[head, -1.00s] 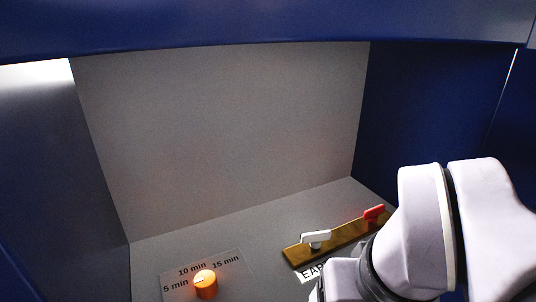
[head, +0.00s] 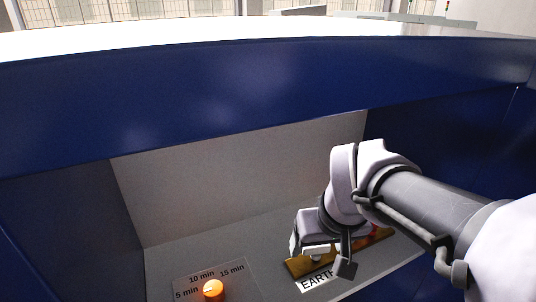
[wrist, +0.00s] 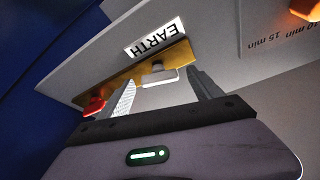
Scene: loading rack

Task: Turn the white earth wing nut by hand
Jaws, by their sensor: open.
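In the wrist view my gripper (wrist: 163,95) is open, with one finger on each side of the white nut. The fingers look apart from it, though I cannot tell the exact gap in depth. In the head view my gripper (head: 320,259) is over the bar and largely hides the white nut. A red wing nut (wrist: 95,106) stands at the other end of the bar; my arm mostly covers it in the head view.
An orange timer knob (head: 213,290) with minute marks stands to the left on the grey floor of the recess. The blue top beam (head: 200,95) and the side walls enclose the recess. The grey floor between knob and bar is clear.

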